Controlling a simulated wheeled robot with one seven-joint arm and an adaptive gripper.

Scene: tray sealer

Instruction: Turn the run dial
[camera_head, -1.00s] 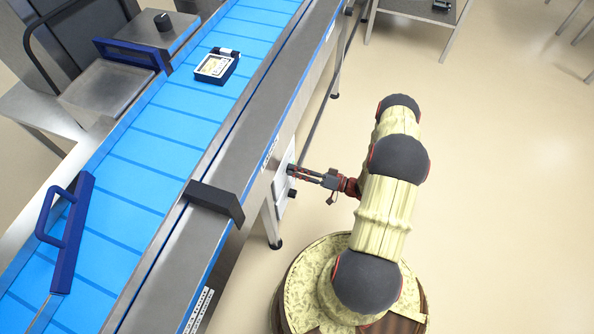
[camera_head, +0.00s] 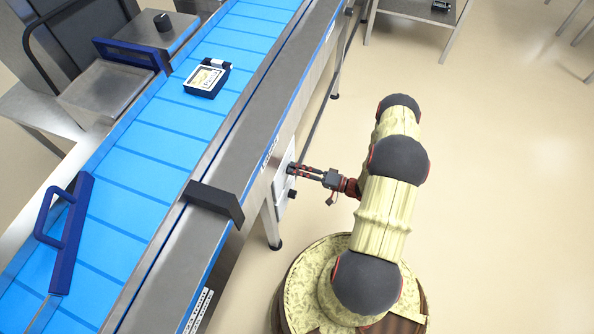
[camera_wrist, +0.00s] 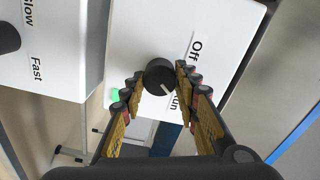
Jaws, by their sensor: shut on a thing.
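The run dial (camera_wrist: 159,78) is a round black knob with a white pointer mark, on a white panel (camera_wrist: 142,35) in the wrist view. The "Off" label (camera_wrist: 195,46) is above that. My gripper (camera_wrist: 158,84) has a finger on each side of the dial and is shut on it. In the head view my gripper (camera_head: 292,169) reaches the panel on the conveyor's side; the dial is not clear there.
A second white panel with "Slow" and "Fast" labels (camera_wrist: 36,68) and a black knob (camera_wrist: 8,37) is at left in the wrist view. A green light (camera_wrist: 114,95) shows by the dial. A tray (camera_head: 207,80) lies on the blue conveyor belt (camera_head: 165,145).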

